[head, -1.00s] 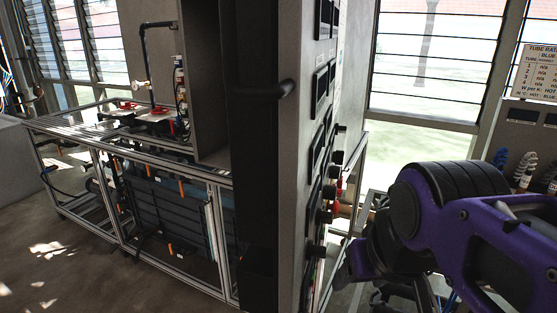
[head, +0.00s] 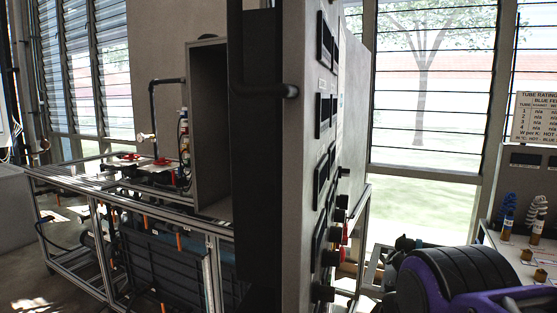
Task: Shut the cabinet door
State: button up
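The cabinet (head: 209,130) is a tall grey box on a metal frame, left of centre, and its hollow inside shows. What looks like its door (head: 297,200) stands open as a thick upright panel, seen nearly edge-on, with displays and knobs on its right-hand face. A black bent bar, which may be a handle (head: 265,90), crosses its dark side. My arm's purple and black links show at the bottom right, right of the panel and apart from it in the picture. My gripper's fingers are not in view.
The metal-framed bench (head: 215,228) carries pipes and red valves. A shelf with blue and white coils (head: 508,212) and a printed sign (head: 535,117) stand at the right. Louvred windows (head: 435,85) line the back. Some bare floor (head: 30,290) shows at the lower left.

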aim_at(274, 68)
jog(key=k+j+z, duration=0.15)
jog(key=j+z, duration=0.15)
jog(key=j, duration=0.25)
jog(key=j+z, duration=0.2)
jog(key=j, duration=0.65)
jog(key=k+l+z, duration=0.25)
jog(key=l, duration=0.5)
jog(key=l+z, duration=0.3)
jog(key=l, duration=0.45)
jog(key=j+u, duration=0.1)
jog(key=j, duration=0.55)
